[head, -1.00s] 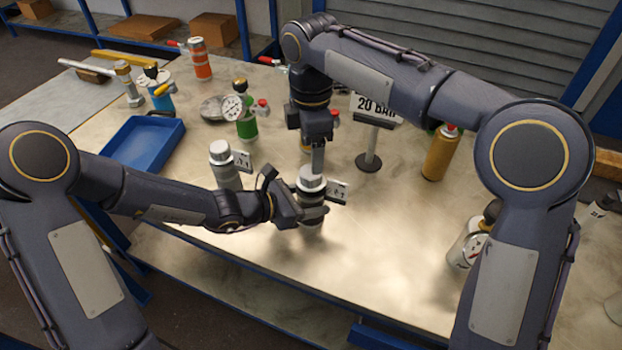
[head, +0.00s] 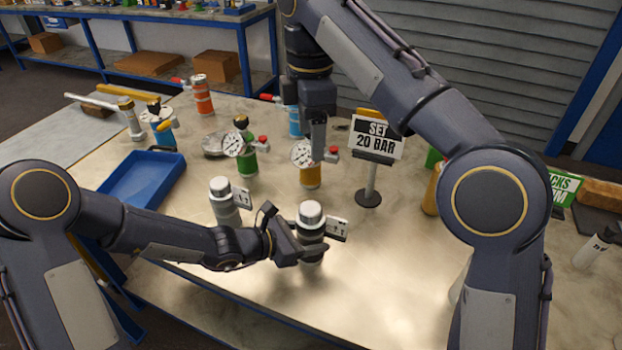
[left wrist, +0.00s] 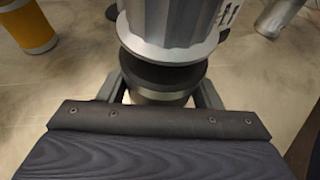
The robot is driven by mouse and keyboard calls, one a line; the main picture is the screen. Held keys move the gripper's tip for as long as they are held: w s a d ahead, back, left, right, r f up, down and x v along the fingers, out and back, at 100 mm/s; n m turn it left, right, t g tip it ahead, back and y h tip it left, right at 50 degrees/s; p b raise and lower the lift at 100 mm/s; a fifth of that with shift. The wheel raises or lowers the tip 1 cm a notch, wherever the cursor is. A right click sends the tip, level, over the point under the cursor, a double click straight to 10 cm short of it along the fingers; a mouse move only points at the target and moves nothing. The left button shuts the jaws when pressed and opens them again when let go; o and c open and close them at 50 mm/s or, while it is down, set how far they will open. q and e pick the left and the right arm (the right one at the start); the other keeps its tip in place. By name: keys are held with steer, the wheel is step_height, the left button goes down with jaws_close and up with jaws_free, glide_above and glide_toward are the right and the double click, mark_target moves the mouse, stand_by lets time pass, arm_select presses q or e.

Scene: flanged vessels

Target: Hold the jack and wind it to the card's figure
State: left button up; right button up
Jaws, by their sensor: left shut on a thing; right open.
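The jack (head: 311,218) stands upright on the table, a grey cylinder with a silver knob on top and a small white tag at its right. My left gripper (head: 303,253) is shut around its body from the left, below the knob. In the left wrist view the jack (left wrist: 172,30) sits between the fingers, its ribbed silver knob above a dark collar. My right gripper (head: 318,152) is open and empty, pointing down above and behind the jack, clear of it. It partly hides an orange cylinder with a gauge. The card (head: 376,137) on a stand reads "SET 20 BAR".
A similar grey jack (head: 224,198) stands just left of the held one. Behind are a green gauge cylinder (head: 246,160), an orange gauge cylinder (head: 310,177) and a blue tray (head: 142,180). The table's right front is largely clear.

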stand_by(0.3)
arm_select(q)
steer(key=o, duration=1.6)
